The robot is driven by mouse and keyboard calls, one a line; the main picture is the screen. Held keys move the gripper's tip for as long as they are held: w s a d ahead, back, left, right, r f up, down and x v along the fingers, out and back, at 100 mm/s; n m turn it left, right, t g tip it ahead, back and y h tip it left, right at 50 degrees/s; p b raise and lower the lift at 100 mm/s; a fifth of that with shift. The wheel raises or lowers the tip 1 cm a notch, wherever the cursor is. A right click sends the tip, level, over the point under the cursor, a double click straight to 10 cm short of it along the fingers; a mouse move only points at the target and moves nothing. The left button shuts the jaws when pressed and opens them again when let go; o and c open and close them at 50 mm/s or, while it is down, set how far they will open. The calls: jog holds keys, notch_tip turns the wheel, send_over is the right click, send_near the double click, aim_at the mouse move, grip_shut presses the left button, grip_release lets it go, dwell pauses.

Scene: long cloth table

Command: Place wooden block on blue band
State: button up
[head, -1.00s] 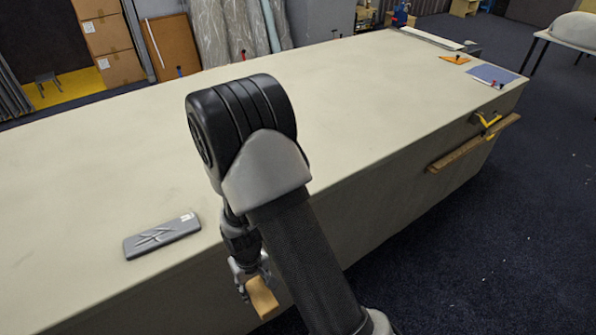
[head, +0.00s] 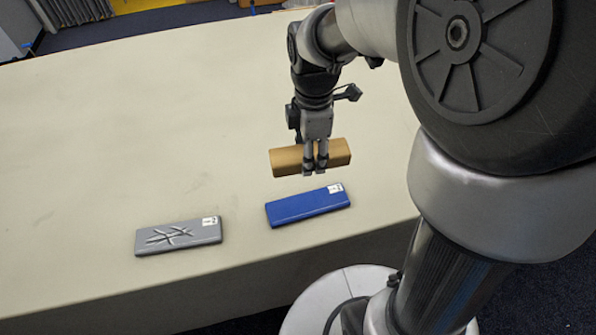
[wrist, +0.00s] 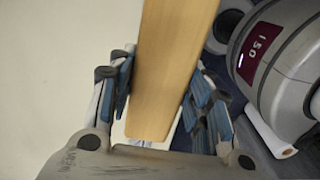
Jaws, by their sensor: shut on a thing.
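The wooden block (head: 285,161) is a tan bar held level in my gripper (head: 316,168), which is shut on its middle. In the head view the block appears above and behind the blue band (head: 308,206), a flat blue slab lying near the table's front edge with a small white label at its right end. The block looks apart from the band, though the exact height of the gap is hard to tell. In the wrist view the block (wrist: 170,65) runs between the two blue-padded fingers (wrist: 158,95). The blue band is not clearly seen there.
A grey slab (head: 150,244) with a raised crossed-line pattern and a white label lies left of the blue band, with a small gap between. The pale cloth table (head: 150,120) is clear behind and to the left. Its front edge runs close below both slabs.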

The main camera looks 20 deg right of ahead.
jog(key=shift+w+r, duration=0.15)
jog(key=shift+r, duration=0.05)
jog(key=b, duration=0.5)
send_over(308, 204)
jog(key=shift+n, duration=0.3)
notch_tip(308, 204, down, 15)
jog(key=shift+w+r, duration=0.1)
jog(key=shift+r, duration=0.05)
jog(key=shift+f+b, duration=0.95)
jog(key=shift+f, duration=1.35)
jog(key=shift+f, duration=0.1)
jog(key=shift+f, duration=0.15)
jog(key=o, duration=1.2)
jog(key=shift+o, duration=0.2)
